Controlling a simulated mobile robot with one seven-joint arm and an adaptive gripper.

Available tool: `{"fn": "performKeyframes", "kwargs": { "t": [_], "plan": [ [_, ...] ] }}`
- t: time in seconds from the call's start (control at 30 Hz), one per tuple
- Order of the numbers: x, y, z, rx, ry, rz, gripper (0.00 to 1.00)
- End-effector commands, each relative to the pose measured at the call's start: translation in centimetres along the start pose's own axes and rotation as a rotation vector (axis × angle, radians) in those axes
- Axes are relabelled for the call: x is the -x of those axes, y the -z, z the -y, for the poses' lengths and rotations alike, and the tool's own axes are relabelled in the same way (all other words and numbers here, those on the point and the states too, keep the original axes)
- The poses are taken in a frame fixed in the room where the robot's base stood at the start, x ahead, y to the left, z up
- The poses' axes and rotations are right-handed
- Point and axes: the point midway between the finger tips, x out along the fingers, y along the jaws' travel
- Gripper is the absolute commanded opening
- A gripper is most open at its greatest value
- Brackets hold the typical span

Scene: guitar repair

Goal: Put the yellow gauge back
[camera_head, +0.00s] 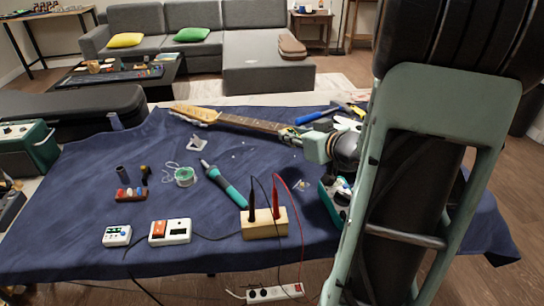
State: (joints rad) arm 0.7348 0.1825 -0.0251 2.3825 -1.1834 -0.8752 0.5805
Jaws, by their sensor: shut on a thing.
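My wrist, a pale green block with a dark round joint, hangs over the guitar's neck on the right side of the table. My gripper (291,134) shows only as a small dark shape at its left end. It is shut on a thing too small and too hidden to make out. I cannot pick out the yellow gauge anywhere in this view. The guitar (245,122) lies across the back of the blue-covered table, headstock to the left, and its right part is hidden behind my arm.
On the blue cloth (85,215) stand a wooden block (264,223) with black and red leads, a teal-handled tool (227,187), a solder spool (185,177), two white meters (170,231) and a red stand (130,194). A teal item (341,205) is partly behind my arm. Blue- and yellow-handled tools (313,116) lie at the back right.

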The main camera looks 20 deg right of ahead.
Motion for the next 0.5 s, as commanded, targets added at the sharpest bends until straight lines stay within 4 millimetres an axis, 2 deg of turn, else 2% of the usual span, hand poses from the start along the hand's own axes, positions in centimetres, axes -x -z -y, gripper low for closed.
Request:
{"fn": "performKeyframes", "kwargs": {
  "t": [0.03, 0.13, 0.2, 0.33, 0.5],
  "plan": [
    [-1.7, -0.6, 0.2, 0.001, 0.004, 0.0, 0.0],
    [-4.4, -0.6, 0.5, 0.0, 0.004, -0.001, 0.0],
    [-6.1, -1.7, 0.6, -0.002, 0.003, 0.002, 0.0],
    [-8.4, -2.7, 0.8, -0.002, 0.002, 0.0, 0.0],
    [-9.8, -3.2, 0.8, -0.001, 0.0, 0.0, 0.0]
  ]
}}
